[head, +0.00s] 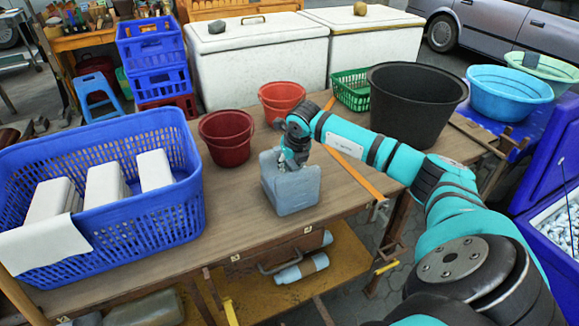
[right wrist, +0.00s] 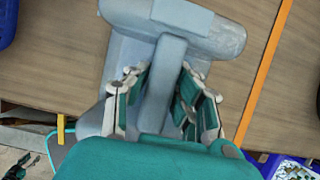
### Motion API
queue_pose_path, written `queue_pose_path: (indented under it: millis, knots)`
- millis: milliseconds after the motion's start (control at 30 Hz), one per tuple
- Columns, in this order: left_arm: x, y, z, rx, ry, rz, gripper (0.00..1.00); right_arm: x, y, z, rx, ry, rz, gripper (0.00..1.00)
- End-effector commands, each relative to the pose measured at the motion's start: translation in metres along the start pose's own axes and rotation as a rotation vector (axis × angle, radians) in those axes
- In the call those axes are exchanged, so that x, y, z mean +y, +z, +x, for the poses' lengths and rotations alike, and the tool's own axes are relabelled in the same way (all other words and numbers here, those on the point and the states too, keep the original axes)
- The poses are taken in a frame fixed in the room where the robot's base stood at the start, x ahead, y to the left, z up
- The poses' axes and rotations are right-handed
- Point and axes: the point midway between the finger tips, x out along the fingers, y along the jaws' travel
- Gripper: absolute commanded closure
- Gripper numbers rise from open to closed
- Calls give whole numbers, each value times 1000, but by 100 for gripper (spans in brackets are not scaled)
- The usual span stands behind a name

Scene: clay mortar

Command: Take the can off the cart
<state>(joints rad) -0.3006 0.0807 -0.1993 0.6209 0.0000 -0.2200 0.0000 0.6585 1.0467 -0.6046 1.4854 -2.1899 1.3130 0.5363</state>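The grey-blue can (head: 291,190) is upright at the front edge of the wooden cart top (head: 232,215). I cannot tell whether its base touches the wood. My right gripper (head: 289,158) is over the can's top, coming from the right. In the right wrist view its fingers (right wrist: 165,92) lie close on both sides of the can's handle (right wrist: 160,95) and look shut on it. The arm and palm hide part of the can. My left gripper is not in view.
A blue basket (head: 187,205) with white blocks stands left of the can. Dark red (head: 228,150) and orange-red (head: 283,90) buckets are behind it. A black tub (head: 415,110) and green basket (head: 350,90) stand at the back right. Bare wood lies between blue basket and can.

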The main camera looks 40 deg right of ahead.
Motion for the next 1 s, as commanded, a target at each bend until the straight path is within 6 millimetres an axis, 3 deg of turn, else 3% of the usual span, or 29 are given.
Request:
queue_pose_path:
  millis: [167,767,1000]
  knots:
    - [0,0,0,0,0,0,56,0,0,0,0,0,0,100]
    - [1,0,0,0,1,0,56,0,3,-4,-7,2,1,100]
    - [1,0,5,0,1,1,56,0,9,-17,-9,1,1,100]
